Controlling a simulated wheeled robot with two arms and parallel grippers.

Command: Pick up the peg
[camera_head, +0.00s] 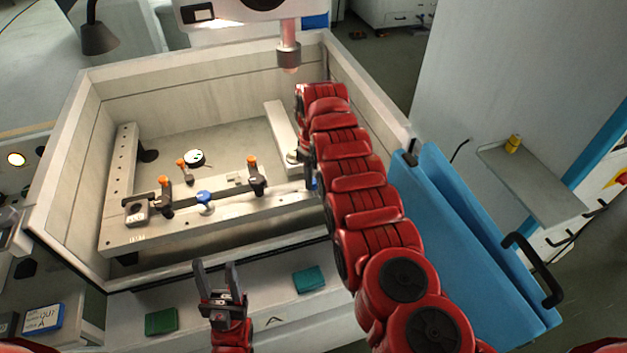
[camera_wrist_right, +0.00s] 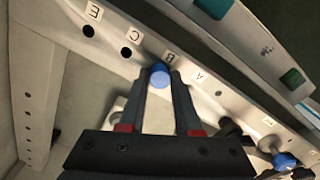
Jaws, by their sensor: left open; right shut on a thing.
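A blue-topped peg (camera_wrist_right: 160,76) is between the fingertips of my right gripper (camera_wrist_right: 163,88) in the right wrist view. The gripper is shut on it, close beside the label B on the pale rail (camera_wrist_right: 182,75). I cannot tell whether the peg's lower end is in a hole or clear of the rail. In the head view my right arm reaches over the rail's right end and hides most of this gripper and the peg. My left gripper (camera_head: 216,266) is open and empty in front of the tank.
The rail (camera_head: 230,208) in the tank carries orange-topped clamps (camera_head: 253,172) and a blue knob (camera_head: 204,197). Tank walls (camera_head: 95,170) surround it. A nozzle (camera_head: 289,55) hangs above. Green (camera_head: 161,321) and teal (camera_head: 308,279) pads lie on the front ledge.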

